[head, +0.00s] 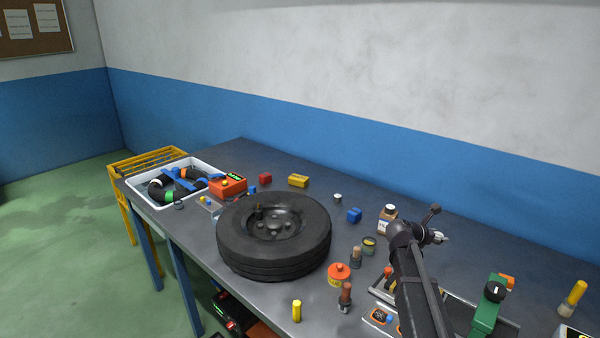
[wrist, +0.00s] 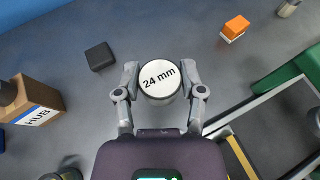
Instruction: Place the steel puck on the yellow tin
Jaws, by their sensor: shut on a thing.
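My gripper (wrist: 160,82) is shut on a round steel puck (wrist: 161,78) with a white top face marked "24 mm", one finger on each side. In the head view my gripper (head: 439,237) is over the right part of the bench, and the puck is too small there to make out clearly. A yellow box-like thing with dark marks, which looks like the yellow tin (head: 298,181), lies at the back of the bench beyond the tyre, far left of my gripper. It is not in the wrist view.
A large tyre (head: 273,238) lies mid-bench. A blue block (head: 354,215) and a small grey cylinder (head: 338,197) stand right of the yellow tin, a red block (head: 265,178) left of it. The HUB box (wrist: 36,101) is left of my gripper, a black block (wrist: 100,57) nearer.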

